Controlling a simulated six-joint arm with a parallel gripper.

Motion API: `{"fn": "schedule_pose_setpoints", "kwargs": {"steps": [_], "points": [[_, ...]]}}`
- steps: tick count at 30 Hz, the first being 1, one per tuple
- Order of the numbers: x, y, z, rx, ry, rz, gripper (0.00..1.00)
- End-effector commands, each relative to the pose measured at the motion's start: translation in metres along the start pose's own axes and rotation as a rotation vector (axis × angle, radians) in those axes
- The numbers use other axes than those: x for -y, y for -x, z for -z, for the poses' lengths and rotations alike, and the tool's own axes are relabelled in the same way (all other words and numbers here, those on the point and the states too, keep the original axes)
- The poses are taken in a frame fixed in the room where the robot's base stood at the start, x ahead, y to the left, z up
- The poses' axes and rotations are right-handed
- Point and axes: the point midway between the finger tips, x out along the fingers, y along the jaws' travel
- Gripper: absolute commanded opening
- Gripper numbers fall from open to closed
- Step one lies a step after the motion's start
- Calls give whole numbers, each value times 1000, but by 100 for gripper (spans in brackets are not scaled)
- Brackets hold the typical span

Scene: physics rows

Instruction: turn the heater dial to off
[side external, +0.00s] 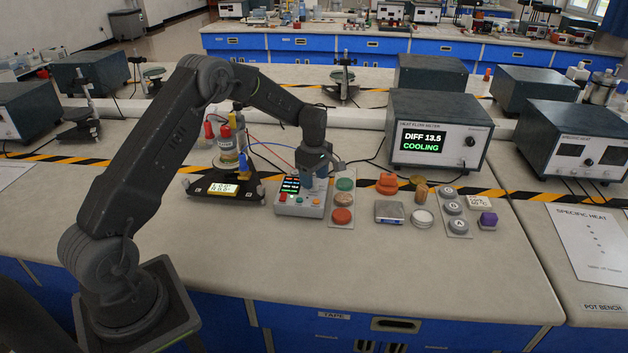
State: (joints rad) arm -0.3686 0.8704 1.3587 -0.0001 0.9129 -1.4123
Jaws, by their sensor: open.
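My gripper (314,178) points down over the back right part of a small light control box (293,207) with a dark lit display and coloured buttons. Its jaws are open, and I cannot tell whether they touch the box or stand around anything on it. The heater dial is not clearly visible; my gripper hides part of the box top. Behind, a heat flow meter (399,152) reads "DIFF 13.5" and "COOLING" in its screen and has a dark round knob (470,141) at the right of its face.
Left of the box, a dark stand (210,192) carries a wired vessel (229,155). To the right lie a tray of coloured discs (341,216), a small scale (389,212), weights marked with letters (453,208) and a purple block (488,219). The front bench top is clear.

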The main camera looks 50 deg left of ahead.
Motion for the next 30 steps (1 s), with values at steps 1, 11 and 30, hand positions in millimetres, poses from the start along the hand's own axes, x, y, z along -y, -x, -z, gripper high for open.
{"fn": "schedule_pose_setpoints", "kwargs": {"steps": [1,11,30], "points": [[-1,11,0,-1,0,-5,56],[-1,84,0,-1,0,-5,56],[0,125,0,0,1,-1,56]]}}
